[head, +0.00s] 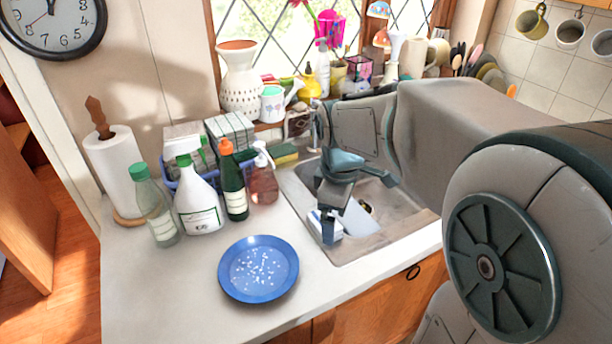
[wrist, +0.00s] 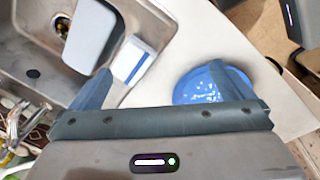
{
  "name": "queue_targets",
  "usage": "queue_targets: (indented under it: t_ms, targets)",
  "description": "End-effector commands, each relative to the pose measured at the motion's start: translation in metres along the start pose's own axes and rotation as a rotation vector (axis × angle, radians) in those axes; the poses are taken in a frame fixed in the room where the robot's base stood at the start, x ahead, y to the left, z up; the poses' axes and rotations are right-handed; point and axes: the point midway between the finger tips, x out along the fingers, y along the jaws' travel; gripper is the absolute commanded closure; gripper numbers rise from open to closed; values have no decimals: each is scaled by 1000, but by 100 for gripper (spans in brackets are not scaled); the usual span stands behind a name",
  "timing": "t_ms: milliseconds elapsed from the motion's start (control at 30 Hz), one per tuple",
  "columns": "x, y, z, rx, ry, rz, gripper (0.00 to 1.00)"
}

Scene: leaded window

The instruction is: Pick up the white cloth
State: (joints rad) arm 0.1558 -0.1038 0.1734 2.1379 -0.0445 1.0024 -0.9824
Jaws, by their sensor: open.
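The white cloth (wrist: 133,62) looks like a small folded block with a blue stripe along one side. It lies by the sink's edge, close to the left finger in the wrist view. In the head view the cloth (head: 334,231) is partly hidden behind a dark finger of my gripper (head: 347,203). My gripper (wrist: 160,72) is open, with its two fingers wide apart and nothing between them. It hangs above the sink's near edge, with the cloth toward its left finger.
A pale flat board (head: 357,218) leans in the sink (head: 392,222), next to the cloth. A blue plate (head: 258,268) with white crumbs is on the counter at left.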

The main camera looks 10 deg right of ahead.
Motion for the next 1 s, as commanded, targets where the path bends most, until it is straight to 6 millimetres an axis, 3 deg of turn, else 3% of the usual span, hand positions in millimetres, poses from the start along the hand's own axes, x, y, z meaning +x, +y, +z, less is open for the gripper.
queue_targets:
  t_ms: [33,200,400,633,1000]
  targets:
    - [-5,14,-7,-111,-6,-19,0]
    - [-6,50,-28,-486,1,-71,0]
    - [-2,75,-42,-769,30,-106,0]
    - [13,81,-46,-864,43,-118,0]
    - [78,72,-46,-864,42,-118,0]
